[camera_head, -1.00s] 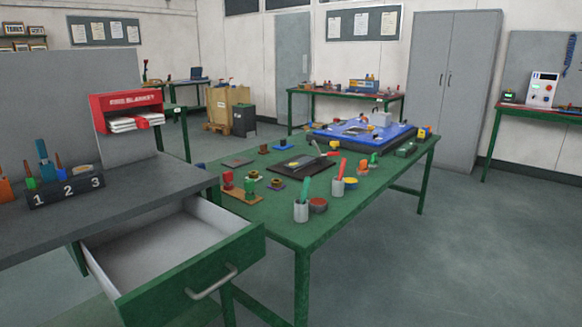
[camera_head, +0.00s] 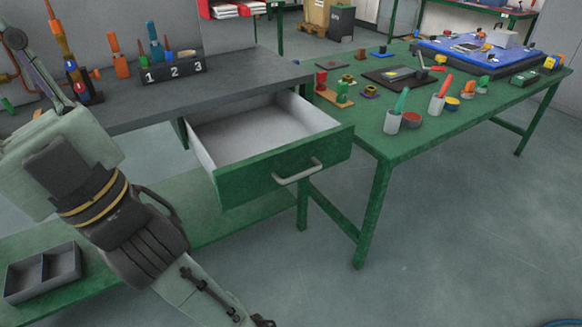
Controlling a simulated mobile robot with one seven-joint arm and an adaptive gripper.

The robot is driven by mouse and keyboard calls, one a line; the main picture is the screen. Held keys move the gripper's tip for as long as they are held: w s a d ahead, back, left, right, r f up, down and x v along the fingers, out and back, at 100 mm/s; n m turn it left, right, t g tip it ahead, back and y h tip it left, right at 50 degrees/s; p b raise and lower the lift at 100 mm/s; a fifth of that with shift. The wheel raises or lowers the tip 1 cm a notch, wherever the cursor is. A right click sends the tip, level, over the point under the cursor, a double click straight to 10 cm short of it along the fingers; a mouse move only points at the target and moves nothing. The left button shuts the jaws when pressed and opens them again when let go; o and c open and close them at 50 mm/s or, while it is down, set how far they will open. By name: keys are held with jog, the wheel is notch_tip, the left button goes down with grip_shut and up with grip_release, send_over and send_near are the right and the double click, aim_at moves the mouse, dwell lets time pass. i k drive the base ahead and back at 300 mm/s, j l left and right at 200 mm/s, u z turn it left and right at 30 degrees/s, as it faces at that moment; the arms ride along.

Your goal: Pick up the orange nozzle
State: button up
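An orange nozzle-shaped piece (camera_head: 120,62) with a narrow tip stands upright on the grey worktop (camera_head: 240,84), left of the holder numbered 1, 2, 3 (camera_head: 176,71). A smaller orange piece (camera_head: 467,88) is on the green table; I cannot tell for certain which one is the orange nozzle. My arm fills the left side, in front of the grey bench. I cannot make out my gripper's fingers, so its opening and contents are hidden from me.
An open, empty drawer (camera_head: 262,134) juts from the grey bench. Tall orange-and-blue tools (camera_head: 70,62) stand left of the nozzle piece. The green table (camera_head: 425,133) holds cups, small parts and a blue tray (camera_head: 482,56). A grey two-part box (camera_head: 43,272) sits on the lower shelf.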

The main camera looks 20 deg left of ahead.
aim_at(57, 28)
jog(key=u, duration=1.65)
